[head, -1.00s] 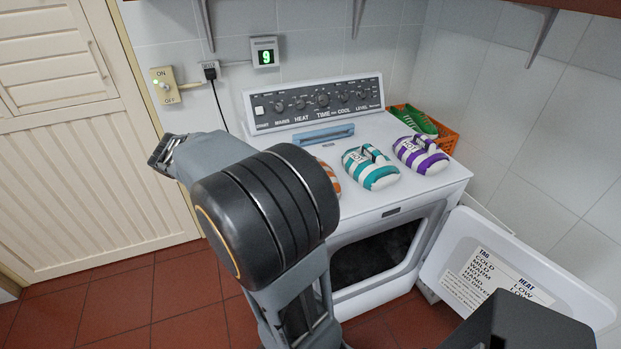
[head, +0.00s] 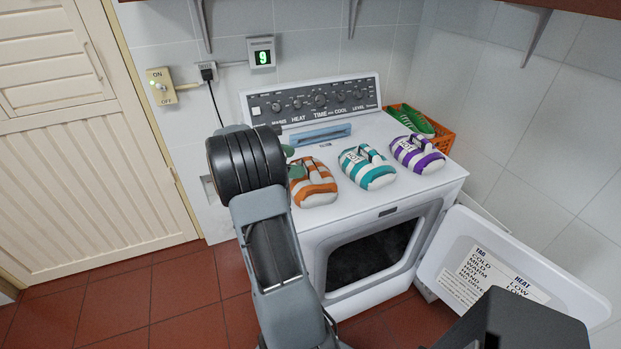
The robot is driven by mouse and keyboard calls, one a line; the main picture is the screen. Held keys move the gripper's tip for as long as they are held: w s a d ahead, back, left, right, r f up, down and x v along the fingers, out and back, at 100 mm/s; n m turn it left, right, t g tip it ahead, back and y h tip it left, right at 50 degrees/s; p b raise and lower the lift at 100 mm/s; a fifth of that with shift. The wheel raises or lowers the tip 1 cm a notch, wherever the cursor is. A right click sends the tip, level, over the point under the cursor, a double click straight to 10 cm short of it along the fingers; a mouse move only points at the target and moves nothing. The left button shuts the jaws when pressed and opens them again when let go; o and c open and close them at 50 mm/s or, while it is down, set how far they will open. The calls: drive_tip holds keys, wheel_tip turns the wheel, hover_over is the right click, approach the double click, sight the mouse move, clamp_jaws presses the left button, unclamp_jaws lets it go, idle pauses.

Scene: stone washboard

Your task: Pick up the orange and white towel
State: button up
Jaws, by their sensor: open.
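The orange and white striped towel (head: 316,187) lies as a folded bundle on the left front of the white dryer's top. It is left of a teal and white towel (head: 368,170) and a purple and white towel (head: 417,155).
The dryer (head: 405,195) has its door (head: 500,265) open to the right. A blue bar-shaped object (head: 320,134) lies behind the towels, before the control panel (head: 322,98). An orange basket (head: 440,139) holding something green stands at the back right. Red floor is clear at left.

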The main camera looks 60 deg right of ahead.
sight(308, 163)
drive_tip(key=shift+f+p+x, duration=0.2)
drive_tip(key=shift+p+x, duration=0.35)
drive_tip(key=shift+x, duration=2.65)
drive_tip(key=shift+w, duration=0.15)
drive_tip(key=shift+c, duration=0.5)
drive_tip(key=c, duration=1.5)
drive_tip(key=shift+r, duration=0.1)
drive_tip(key=shift+c, duration=0.2)
drive_tip(key=shift+r, duration=0.1)
